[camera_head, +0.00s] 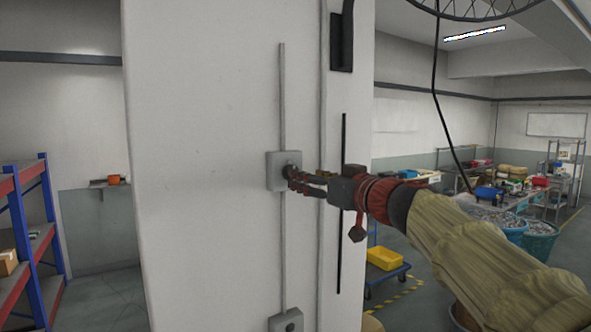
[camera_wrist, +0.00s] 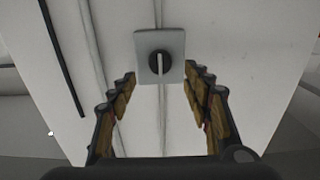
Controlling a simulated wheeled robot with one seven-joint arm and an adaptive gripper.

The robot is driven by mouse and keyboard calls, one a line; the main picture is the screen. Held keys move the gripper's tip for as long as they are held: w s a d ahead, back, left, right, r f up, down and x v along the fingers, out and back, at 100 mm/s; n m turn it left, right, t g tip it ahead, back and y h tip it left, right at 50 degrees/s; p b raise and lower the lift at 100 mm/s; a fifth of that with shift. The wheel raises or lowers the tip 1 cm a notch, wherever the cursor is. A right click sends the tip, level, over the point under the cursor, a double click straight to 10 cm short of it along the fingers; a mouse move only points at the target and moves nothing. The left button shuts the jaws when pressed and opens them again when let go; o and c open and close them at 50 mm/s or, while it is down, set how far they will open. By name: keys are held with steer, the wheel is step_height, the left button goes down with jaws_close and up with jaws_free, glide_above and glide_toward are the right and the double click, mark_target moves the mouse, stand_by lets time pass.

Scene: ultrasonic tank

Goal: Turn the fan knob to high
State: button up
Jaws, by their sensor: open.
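The fan knob (camera_wrist: 159,63) is a round black dial with a light pointer bar, on a grey square plate (camera_wrist: 174,42) fixed to the white pillar. In the wrist view its pointer bar looks upright, along the picture's vertical. My gripper (camera_wrist: 160,82) is open, with one finger on each side of the plate's lower part and nothing between them. In the head view the plate (camera_head: 271,172) is on the pillar's front face, and my gripper (camera_head: 292,174) reaches it from the right. The fingertips overlap the knob there, so contact cannot be told.
A second grey plate with a round dark fitting (camera_head: 287,322) is lower on the pillar. A thin conduit (camera_head: 282,95) runs vertically through the plate.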

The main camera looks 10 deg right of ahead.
steer(key=p+x, duration=0.2)
steer(key=x, duration=0.4)
steer(key=shift+w, duration=0.25)
steer(key=shift+f, duration=0.1)
steer(key=shift+c, duration=1.1)
steer(key=c, duration=0.9)
